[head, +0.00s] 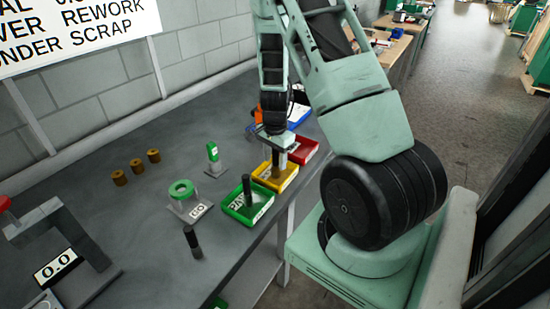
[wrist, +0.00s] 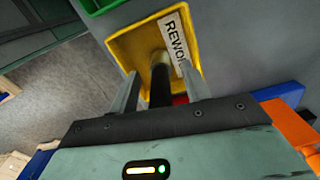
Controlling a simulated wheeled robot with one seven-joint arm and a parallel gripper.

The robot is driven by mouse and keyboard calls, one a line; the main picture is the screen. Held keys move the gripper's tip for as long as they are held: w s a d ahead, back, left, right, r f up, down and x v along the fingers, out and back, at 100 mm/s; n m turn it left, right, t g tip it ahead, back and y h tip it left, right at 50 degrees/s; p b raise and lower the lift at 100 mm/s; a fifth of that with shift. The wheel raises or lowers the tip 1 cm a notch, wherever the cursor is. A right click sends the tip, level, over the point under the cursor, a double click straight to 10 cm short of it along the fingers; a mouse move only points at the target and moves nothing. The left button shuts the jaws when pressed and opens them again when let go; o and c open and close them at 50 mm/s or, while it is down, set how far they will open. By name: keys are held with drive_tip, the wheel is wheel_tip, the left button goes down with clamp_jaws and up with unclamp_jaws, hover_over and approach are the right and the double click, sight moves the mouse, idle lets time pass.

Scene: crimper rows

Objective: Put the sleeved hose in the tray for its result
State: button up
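The sleeved hose (head: 275,158) stands upright, or nearly so, in the yellow tray (head: 293,180). In the wrist view the yellow tray (wrist: 120,45) bears a REWORK label, and the dark hose (wrist: 160,85) rises from it between my fingers. Its lower end looks paler and is partly blurred, so I cannot make out the sleeve well. My gripper (head: 274,142) is just above the tray, around the hose's upper part. In the wrist view my gripper (wrist: 160,85) is open, with a gap on both sides of the hose.
A green tray (head: 232,212) holding another dark hose (head: 247,188) is beside the yellow one. A GO gauge (head: 182,190), a dark hose (head: 192,240) and brown rings (head: 136,166) stand on the bench.

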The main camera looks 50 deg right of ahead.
drive_tip(key=shift+r, duration=0.1)
wheel_tip(320, 180, up, 12)
drive_tip(key=shift+r+b, duration=0.1)
drive_tip(key=shift+b, duration=0.45)
drive_tip(key=a+r+n+y, duration=0.15)
drive_tip(key=a+n, duration=0.35)
drive_tip(key=a, duration=0.7)
drive_tip(key=a+r+n, duration=0.2)
drive_tip(key=a+n, duration=0.4)
drive_tip(key=a, duration=0.5)
drive_tip(key=s+a+r+n, duration=0.3)
drive_tip(key=s+a+n, duration=1.2)
drive_tip(key=s+a, duration=0.2)
drive_tip(key=shift+a+n+h, duration=0.25)
drive_tip(key=shift+n+h, duration=0.15)
drive_tip(key=shift+h, duration=0.05)
